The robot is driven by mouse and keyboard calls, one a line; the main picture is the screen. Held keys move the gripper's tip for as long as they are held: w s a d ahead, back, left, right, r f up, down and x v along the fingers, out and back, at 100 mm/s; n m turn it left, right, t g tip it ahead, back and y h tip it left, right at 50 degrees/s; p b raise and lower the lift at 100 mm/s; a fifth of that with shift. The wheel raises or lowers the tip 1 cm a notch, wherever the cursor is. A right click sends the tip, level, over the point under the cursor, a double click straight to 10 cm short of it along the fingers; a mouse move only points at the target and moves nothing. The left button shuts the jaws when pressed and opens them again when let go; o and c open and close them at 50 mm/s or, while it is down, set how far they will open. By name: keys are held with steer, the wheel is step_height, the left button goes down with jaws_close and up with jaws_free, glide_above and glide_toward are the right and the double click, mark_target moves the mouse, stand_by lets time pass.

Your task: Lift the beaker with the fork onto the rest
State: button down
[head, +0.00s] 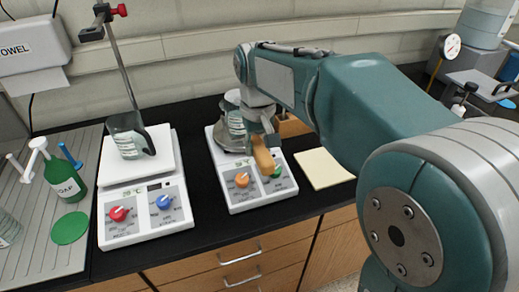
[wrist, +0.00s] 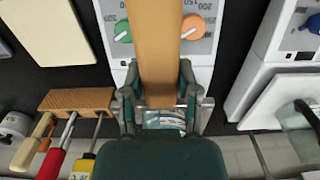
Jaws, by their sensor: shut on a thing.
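My gripper (head: 260,130) is over the right hot plate (head: 250,199), shut on the tan handle of the fork (head: 263,158). In the wrist view the handle (wrist: 155,45) runs from the top of the picture down between the fingers (wrist: 160,103). The fork's far end is hidden. A clear glass beaker (head: 234,119) with markings is just behind the gripper, above the hot plate; part of it shows between the fingers in the wrist view (wrist: 165,120). I cannot tell whether it touches the plate or the fork. A pale cream pad (head: 323,168) lies flat to the right; I cannot tell if it is the rest.
A left hot plate (head: 146,215) carries another beaker (head: 128,143) beside a tilted stand rod (head: 122,65). A wooden block with tools (wrist: 77,99) stands near the right hot plate. A green soap bottle (head: 66,178) is at the far left. Black counter is clear around the pad.

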steer(key=shift+w+a, duration=0.3)
steer(key=shift+w, duration=0.8)
steer(key=shift+w+a, duration=0.35)
steer(key=shift+w, duration=0.7)
steer(key=shift+w+a, duration=0.3)
steer(key=shift+w, duration=0.8)
steer(key=shift+r, duration=2.5)
steer(key=s+d, duration=0.3)
steer(key=d, duration=0.9)
steer(key=s+d, duration=0.3)
steer(key=d, duration=0.9)
steer(key=shift+s, duration=0.4)
stand_by(1.1)
